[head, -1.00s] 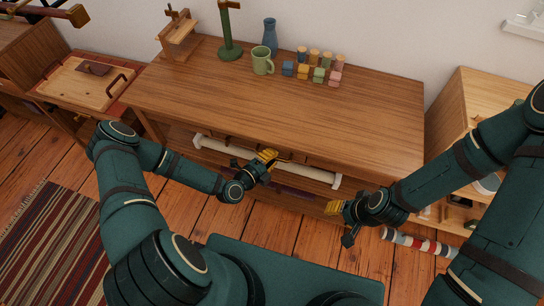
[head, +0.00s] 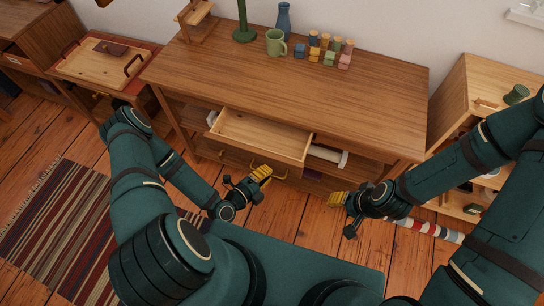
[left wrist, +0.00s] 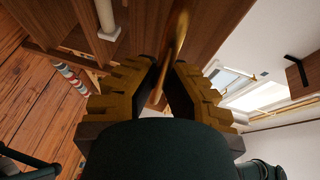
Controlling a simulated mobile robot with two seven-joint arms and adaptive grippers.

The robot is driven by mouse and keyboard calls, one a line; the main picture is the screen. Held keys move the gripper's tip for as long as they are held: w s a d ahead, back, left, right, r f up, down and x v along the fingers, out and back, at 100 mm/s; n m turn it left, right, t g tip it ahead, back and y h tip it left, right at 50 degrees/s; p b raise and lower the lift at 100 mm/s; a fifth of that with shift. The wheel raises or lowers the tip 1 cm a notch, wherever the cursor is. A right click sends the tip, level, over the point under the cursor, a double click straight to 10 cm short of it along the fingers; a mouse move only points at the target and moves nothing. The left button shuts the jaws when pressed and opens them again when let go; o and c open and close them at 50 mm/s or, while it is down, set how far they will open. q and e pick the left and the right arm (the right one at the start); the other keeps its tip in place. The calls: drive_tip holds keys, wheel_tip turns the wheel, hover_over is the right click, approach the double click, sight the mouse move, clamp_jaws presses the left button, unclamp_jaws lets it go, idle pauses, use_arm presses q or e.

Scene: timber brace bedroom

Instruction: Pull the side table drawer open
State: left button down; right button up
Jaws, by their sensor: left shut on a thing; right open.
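The wooden side table (head: 370,105) stands against the wall, with its drawer (head: 258,136) pulled out at the front. The drawer's light interior shows and looks empty. My left gripper (head: 264,171) is at the drawer front with its yellow fingers shut on the drawer handle. The grip itself is small in the head view. In the left wrist view a brass-coloured bar (left wrist: 181,25) shows just beyond the fingers (left wrist: 160,85). My right gripper (head: 337,199) is open and empty, in front of the table, to the right of the drawer and apart from it.
A green mug (head: 275,43), a blue vase (head: 284,22) and several small coloured blocks (head: 329,57) stand on the tabletop. A white rail (head: 328,155) lies below the top. A light shelf unit (head: 480,85) stands at right; a striped rug (head: 70,210) lies at left.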

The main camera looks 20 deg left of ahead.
use_arm(q)
drive_tip(key=s+p, duration=0.1)
drive_tip(key=s, duration=0.5)
drive_tip(key=shift+s, duration=0.2)
drive_tip(key=c, duration=1)
unclamp_jaws()
drive_tip(key=shift+a, duration=0.1)
drive_tip(key=v, duration=1.2)
drive_tip(key=shift+r, duration=0.1)
